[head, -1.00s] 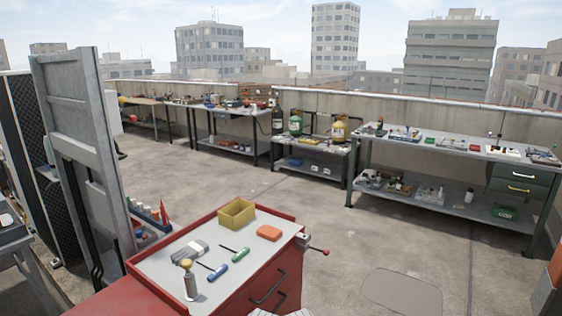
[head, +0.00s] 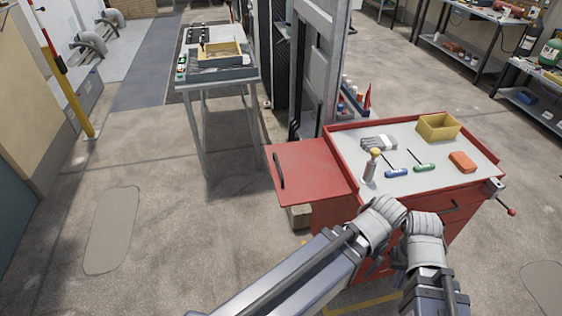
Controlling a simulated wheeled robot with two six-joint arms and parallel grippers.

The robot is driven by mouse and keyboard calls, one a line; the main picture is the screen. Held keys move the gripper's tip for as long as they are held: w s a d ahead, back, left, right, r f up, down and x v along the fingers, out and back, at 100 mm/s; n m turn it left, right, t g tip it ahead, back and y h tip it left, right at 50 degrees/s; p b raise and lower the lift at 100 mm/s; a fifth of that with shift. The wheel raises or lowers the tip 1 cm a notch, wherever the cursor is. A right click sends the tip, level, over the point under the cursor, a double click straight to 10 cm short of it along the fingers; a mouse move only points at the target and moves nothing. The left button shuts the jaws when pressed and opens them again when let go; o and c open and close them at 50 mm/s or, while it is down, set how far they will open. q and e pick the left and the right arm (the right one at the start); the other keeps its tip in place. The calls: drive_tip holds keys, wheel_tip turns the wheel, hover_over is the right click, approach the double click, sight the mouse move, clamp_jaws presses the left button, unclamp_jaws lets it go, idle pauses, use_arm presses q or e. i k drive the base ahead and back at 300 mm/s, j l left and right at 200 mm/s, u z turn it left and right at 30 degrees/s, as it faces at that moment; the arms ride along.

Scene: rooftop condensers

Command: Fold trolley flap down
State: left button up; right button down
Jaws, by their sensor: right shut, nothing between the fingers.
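The red trolley (head: 440,240) stands at the right, with a pale grey top inside a red rim. Its red flap (head: 318,172) sticks out to the left of the top, raised and roughly level. A dark bar handle (head: 279,170) lies along the flap's outer left edge. My grey arm links cover part of the trolley's near side. My right gripper (head: 375,266) is shut and empty, mostly hidden behind my arm links, below the tray top and right of the flap. I cannot tell whether it touches the trolley. My left gripper is not in view.
A metal table (head: 203,93) stands behind the flap. A tall grey panel (head: 318,65) stands behind the trolley. Floor left of the flap is clear.

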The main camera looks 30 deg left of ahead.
sight(306, 171)
drive_tip(key=u, duration=0.95)
drive_tip(key=j, duration=0.1)
drive_tip(key=i, duration=0.05)
